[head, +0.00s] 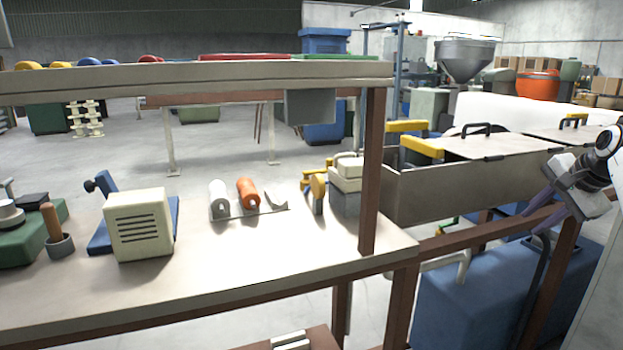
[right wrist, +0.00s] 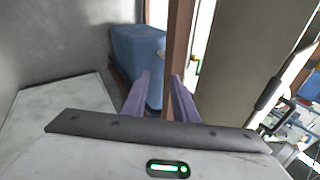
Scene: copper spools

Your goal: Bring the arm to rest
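My right gripper (head: 537,216) hangs at the right of the head view, in front of the bench frame and beside the long bin. In the right wrist view its two purple fingers (right wrist: 159,92) stand apart with nothing between them. My left gripper is in neither view. An orange-copper spool (head: 247,193) and a white spool (head: 218,198) lie on a small rack on the workbench, well left of my right gripper.
The workbench (head: 290,262) carries a cream vented box (head: 140,225) and has a shelf above. A long grey bin (head: 440,192) with lids lies right of it. A blue container (head: 465,295) stands below my right gripper. A brown post (right wrist: 180,50) shows close beyond the fingers.

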